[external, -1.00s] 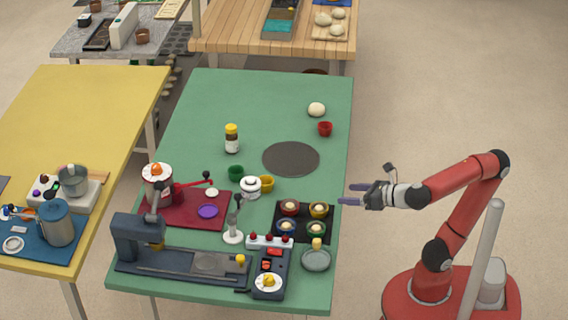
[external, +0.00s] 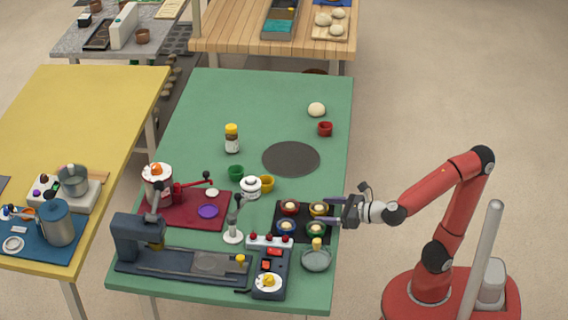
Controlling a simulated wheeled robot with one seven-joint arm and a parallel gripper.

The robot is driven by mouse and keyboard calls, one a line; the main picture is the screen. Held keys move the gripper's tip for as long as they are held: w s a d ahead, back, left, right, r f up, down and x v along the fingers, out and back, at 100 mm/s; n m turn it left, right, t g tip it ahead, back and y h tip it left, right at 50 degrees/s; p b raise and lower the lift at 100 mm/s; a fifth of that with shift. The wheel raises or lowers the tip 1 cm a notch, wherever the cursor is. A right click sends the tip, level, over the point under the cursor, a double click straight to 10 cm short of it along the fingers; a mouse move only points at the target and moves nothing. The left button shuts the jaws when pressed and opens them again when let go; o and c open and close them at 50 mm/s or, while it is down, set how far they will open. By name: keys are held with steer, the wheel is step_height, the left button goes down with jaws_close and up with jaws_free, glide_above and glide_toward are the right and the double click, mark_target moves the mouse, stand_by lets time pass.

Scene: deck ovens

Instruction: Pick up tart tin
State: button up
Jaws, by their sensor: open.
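Several small round tins or cups, which could be tart tins, stand on the green table. Red (external: 290,207), yellow (external: 319,209), blue (external: 286,227) and green (external: 316,229) ones with pale filling sit on a black tray (external: 301,236). Empty-looking ones stand apart: a red one (external: 325,129) near the far right edge, a green one (external: 236,173) and a yellow one (external: 266,184) near the middle. I cannot tell which is the tart tin meant. My gripper (external: 332,212) is open and empty at the table's right edge, its fingers pointing left beside the yellow tin on the tray.
A pale dough ball (external: 316,110) lies near the red tin. A dark round disc (external: 291,159) and a yellow-capped jar (external: 232,139) are farther back. A grey bowl (external: 316,260) stands in front of the tray. The table's far half is mostly clear.

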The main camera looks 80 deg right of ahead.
steer(key=shift+w, duration=0.35)
steer(key=shift+d, duration=0.1)
steer(key=c, duration=1.1)
